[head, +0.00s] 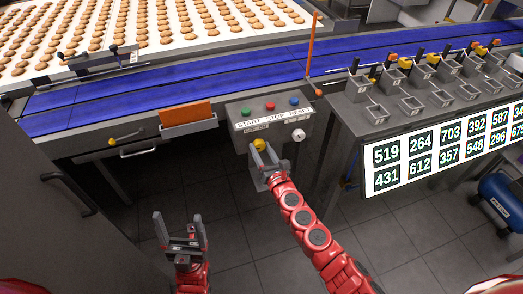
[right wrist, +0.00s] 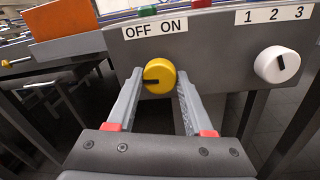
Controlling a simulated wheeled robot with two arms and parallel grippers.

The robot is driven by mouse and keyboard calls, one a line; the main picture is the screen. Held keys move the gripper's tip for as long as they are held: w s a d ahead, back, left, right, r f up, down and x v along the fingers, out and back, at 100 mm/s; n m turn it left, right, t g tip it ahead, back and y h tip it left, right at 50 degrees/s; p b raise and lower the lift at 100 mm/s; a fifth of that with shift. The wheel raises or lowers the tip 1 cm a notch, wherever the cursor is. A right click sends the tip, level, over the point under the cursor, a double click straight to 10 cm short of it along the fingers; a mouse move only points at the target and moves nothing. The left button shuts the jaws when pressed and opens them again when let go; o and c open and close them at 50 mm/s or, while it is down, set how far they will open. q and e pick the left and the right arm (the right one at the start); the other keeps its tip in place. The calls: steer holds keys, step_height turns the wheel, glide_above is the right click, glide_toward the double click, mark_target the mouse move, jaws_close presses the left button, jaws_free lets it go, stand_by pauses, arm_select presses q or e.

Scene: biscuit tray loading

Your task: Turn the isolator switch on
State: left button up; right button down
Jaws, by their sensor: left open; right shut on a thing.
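The isolator switch is a yellow round knob (head: 259,144) on the front of the grey control box (head: 238,112). In the right wrist view the knob (right wrist: 161,71) sits below an OFF ON label (right wrist: 155,28). Its black mark points left, to the OFF side. My right gripper (right wrist: 159,88) is shut on the knob, with one finger on each side of it. My right gripper (head: 262,156) also shows at the knob in the head view. My left gripper (head: 180,220) is open and empty, low over the floor at the left.
A white selector knob (head: 298,135) marked 1 2 3 is right of the switch. Green, red and blue buttons (head: 270,106) top the box. A blue conveyor (head: 200,84) runs behind. An orange block (head: 188,115) is left of the box. A number board (head: 440,150) stands right.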

steer(key=m+b, duration=0.2)
steer(key=m, duration=0.2)
steer(key=shift+f+t, duration=0.2)
steer(key=shift+t, duration=0.1)
steer(key=m+b, duration=0.1)
steer(key=m, duration=0.4)
steer(key=shift+b, duration=0.3)
steer(key=m+b, duration=0.1)
steer(key=m, duration=0.3)
steer(key=shift+m+h, duration=0.3)
steer(key=shift+h, duration=0.1)
steer(key=shift+m+t+b, duration=0.3)
steer(key=shift+m+b, duration=0.15)
steer(key=shift+m, duration=1.55)
steer(key=shift+a, duration=0.1)
steer(key=shift+c, duration=1.4)
jaws_free()
steer(key=shift+s, duration=0.15)
